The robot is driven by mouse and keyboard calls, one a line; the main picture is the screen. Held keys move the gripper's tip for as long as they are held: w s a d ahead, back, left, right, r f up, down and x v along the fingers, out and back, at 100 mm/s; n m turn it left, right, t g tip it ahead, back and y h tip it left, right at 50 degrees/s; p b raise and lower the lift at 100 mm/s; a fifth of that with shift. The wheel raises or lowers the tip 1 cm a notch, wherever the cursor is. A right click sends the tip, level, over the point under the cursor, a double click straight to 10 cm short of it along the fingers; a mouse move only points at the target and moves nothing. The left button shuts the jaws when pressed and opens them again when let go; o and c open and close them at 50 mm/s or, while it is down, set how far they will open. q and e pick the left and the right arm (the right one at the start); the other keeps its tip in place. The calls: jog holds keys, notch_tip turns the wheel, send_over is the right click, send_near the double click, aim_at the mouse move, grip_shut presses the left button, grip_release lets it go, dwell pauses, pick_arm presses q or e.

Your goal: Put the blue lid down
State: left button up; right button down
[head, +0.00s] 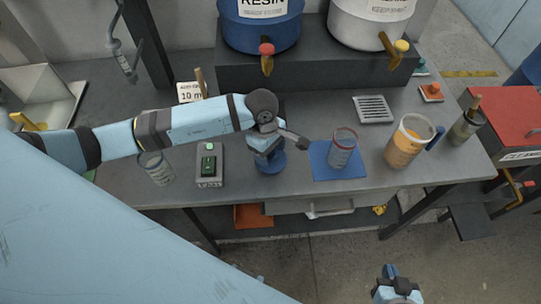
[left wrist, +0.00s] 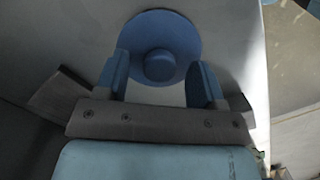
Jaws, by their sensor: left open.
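The blue lid (head: 271,166) lies on the grey workbench (head: 240,182), left of the blue mat (head: 319,165). My left gripper (head: 267,147) points down over it. In the left wrist view the lid (left wrist: 157,27) is a flat disc with a round knob in its middle. The two blue fingers of the left gripper (left wrist: 161,77) are open, one on each side of the knob and apart from it. My right gripper (head: 391,271) is at the bottom right, in front of the bench; its fingers are too small to read.
A clear cup (head: 342,150) stands on the blue mat. An orange-filled container (head: 406,143) and a dark jar (head: 464,128) stand further right. A scale (head: 209,165) and a glass (head: 156,169) stand left of the lid. Resin drums with taps (head: 262,30) stand behind.

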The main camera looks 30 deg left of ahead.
pick_arm(q)
jog(key=shift+f, duration=0.3)
jog(key=c, duration=1.1)
jog(key=shift+o, duration=0.2)
